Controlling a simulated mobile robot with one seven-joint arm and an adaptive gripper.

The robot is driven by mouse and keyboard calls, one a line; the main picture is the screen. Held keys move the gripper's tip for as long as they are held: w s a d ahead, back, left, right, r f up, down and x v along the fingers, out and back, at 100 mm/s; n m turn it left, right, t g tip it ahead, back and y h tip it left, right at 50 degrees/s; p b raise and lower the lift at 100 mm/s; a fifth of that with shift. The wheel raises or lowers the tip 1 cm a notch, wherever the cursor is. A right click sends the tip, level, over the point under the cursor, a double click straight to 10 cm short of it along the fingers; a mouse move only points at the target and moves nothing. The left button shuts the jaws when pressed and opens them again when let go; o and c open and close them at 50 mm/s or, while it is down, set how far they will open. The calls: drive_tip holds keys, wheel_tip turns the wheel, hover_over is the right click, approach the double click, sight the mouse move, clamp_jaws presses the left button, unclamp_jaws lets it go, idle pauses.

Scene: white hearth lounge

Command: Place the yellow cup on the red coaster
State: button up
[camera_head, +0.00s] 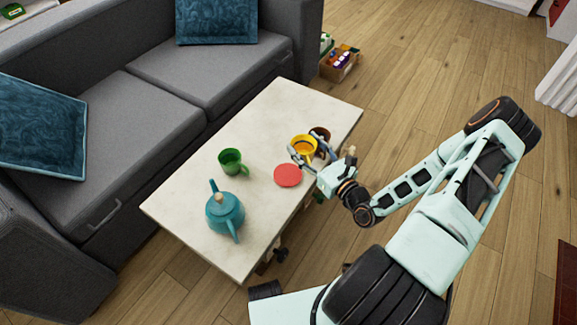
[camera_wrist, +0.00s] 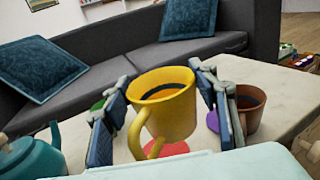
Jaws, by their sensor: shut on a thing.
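The yellow cup (camera_head: 303,145) is upright between the fingers of my gripper (camera_head: 308,153), which is shut on it. In the wrist view the yellow cup (camera_wrist: 167,112) fills the space between the two finger pads of my gripper (camera_wrist: 165,112), with its handle toward the camera. The red coaster (camera_head: 288,175) lies flat on the table, just in front and slightly left of the cup in the head view. In the wrist view the red coaster (camera_wrist: 168,148) shows partly, behind and below the cup. I cannot tell whether the cup touches the table.
The pale table (camera_head: 180,195) also bears a green cup (camera_head: 233,161), a teal teapot (camera_head: 225,212) left of the coaster and a brown cup (camera_wrist: 249,108) close to my right finger. A purple item shows beside that finger. A grey sofa (camera_head: 165,105) stands behind the table.

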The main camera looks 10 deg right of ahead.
drive_tip(key=shift+w+a+f+b, duration=0.25)
drive_tip(key=shift+a+f+b, duration=0.45)
drive_tip(key=shift+f, duration=0.8)
drive_tip(key=shift+w+a+f+b, duration=0.35)
drive_tip(key=shift+a+f, duration=0.5)
drive_tip(key=shift+f, duration=0.65)
drive_tip(key=shift+w+a+f+b, duration=0.2)
drive_tip(key=shift+a+f+b, duration=0.5)
drive_tip(key=shift+f, duration=0.8)
drive_tip(key=shift+a, duration=0.1)
drive_tip(key=shift+f, duration=0.15)
drive_tip(key=o, duration=1.3)
